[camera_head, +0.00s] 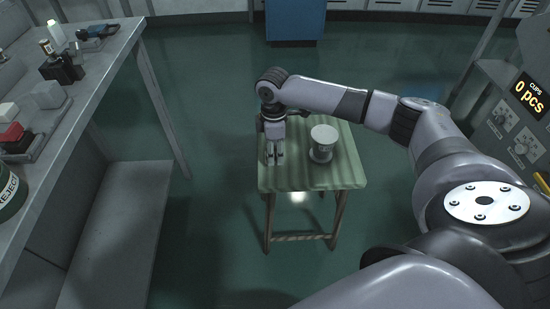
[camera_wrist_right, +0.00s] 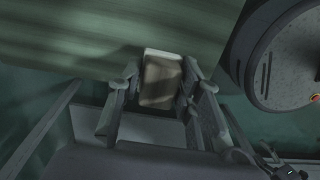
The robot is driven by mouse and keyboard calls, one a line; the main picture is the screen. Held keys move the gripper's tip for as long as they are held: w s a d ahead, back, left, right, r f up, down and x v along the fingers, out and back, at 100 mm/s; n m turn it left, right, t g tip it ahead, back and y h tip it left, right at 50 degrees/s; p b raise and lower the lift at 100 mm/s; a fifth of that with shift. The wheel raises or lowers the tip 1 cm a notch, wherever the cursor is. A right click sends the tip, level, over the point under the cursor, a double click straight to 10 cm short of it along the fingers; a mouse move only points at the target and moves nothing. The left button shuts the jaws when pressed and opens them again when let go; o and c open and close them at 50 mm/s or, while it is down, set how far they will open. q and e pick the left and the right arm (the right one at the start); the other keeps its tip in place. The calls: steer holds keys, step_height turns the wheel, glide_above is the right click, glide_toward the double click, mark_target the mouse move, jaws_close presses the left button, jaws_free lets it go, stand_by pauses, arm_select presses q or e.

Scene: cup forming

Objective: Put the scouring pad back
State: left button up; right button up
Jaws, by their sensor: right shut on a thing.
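My right gripper (camera_head: 273,155) points down at the left part of the small green striped stool (camera_head: 335,178). It is shut on a small pale, brownish block, which I take for the scouring pad (camera_wrist_right: 161,80); it shows between the two fingers in the right wrist view (camera_wrist_right: 162,98). In the head view the fingers mostly hide the pad. I cannot tell whether it touches the stool top. My left gripper is in neither view.
The grey bench (camera_head: 100,75) at left carries a tray with red, white and grey blocks (camera_head: 12,132), bottles and a green REJECT bin (camera_head: 10,190). A machine panel (camera_head: 515,130) stands right.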

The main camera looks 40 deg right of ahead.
step_height(320, 180, down, 3)
steer(key=shift+r, duration=0.1)
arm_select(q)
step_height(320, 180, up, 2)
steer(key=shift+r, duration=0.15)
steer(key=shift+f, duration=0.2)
arm_select(e)
steer(key=o, duration=1.1)
